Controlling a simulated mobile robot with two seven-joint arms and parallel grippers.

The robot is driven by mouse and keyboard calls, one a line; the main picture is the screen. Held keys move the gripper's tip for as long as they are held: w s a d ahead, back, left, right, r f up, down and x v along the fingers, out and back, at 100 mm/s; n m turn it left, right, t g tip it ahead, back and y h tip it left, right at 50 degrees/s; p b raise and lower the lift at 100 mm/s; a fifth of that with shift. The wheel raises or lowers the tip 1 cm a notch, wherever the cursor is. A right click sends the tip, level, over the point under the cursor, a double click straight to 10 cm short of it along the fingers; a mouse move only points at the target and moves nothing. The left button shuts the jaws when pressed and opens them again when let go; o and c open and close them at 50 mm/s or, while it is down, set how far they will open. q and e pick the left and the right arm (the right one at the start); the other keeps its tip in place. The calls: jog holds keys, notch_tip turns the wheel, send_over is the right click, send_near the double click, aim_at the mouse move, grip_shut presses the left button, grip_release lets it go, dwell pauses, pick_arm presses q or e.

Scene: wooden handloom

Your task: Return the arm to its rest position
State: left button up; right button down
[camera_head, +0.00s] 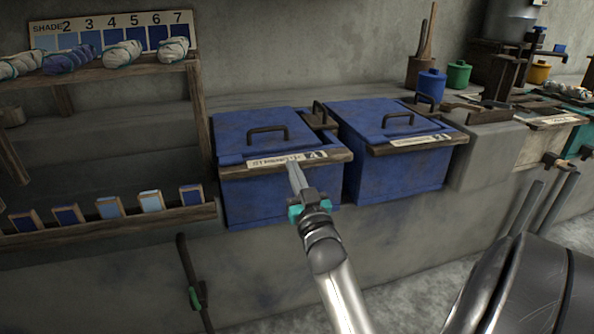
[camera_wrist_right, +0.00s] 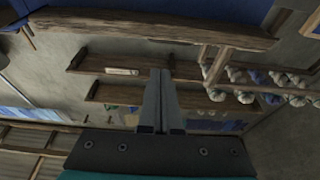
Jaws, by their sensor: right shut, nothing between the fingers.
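My right gripper (camera_head: 297,180) is in the middle of the head view, its pale arm coming up from the bottom edge. Its fingers are together and empty, in front of the left blue vat (camera_head: 255,190), close to the label on the wooden front rail. I cannot tell whether they touch it. In the right wrist view the gripper (camera_wrist_right: 160,75) also shows its two fingers side by side with nothing between them. My left gripper is not in view.
A second blue vat (camera_head: 395,170) stands to the right. At left are a shelf (camera_head: 110,70) with yarn skeins and a lower rack (camera_head: 110,228) with blue sample blocks. A dark stick with a green part (camera_head: 190,290) leans below. The wall (camera_head: 340,50) is behind.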

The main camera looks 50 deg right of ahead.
jog(key=shift+s+a, duration=0.1)
jog(key=shift+s, duration=0.1)
jog(key=shift+f, duration=0.1)
